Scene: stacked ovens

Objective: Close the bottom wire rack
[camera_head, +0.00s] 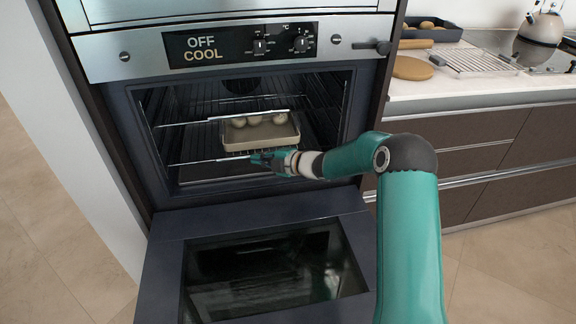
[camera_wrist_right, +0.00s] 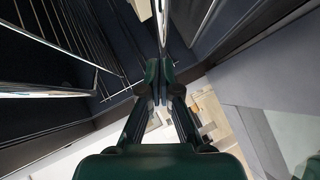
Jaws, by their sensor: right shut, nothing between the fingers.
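The oven (camera_head: 335,110) is open, its door (camera_head: 160,265) folded down in front. The bottom wire rack (camera_head: 198,161) shows as a bright front bar low in the cavity. A light metal tray (camera_head: 235,140) with several pale round pieces sits inside, seemingly on this rack; its contact is partly hidden. My right gripper (camera_head: 258,158) reaches in from the right and lies at the rack's front bar, fingers shut and empty. Whether it touches the bar is unclear. The shut fingers also show in the right wrist view (camera_wrist_right: 155,80), with rack wires to their left. My left gripper is out of view.
An upper wire rack (camera_head: 185,123) spans the cavity above. The counter (camera_head: 450,92) on the right holds a dark pan (camera_head: 440,33), round board (camera_head: 411,68), cooling rack (camera_head: 472,62) and kettle (camera_head: 540,35). The lowered door lies under my right forearm.

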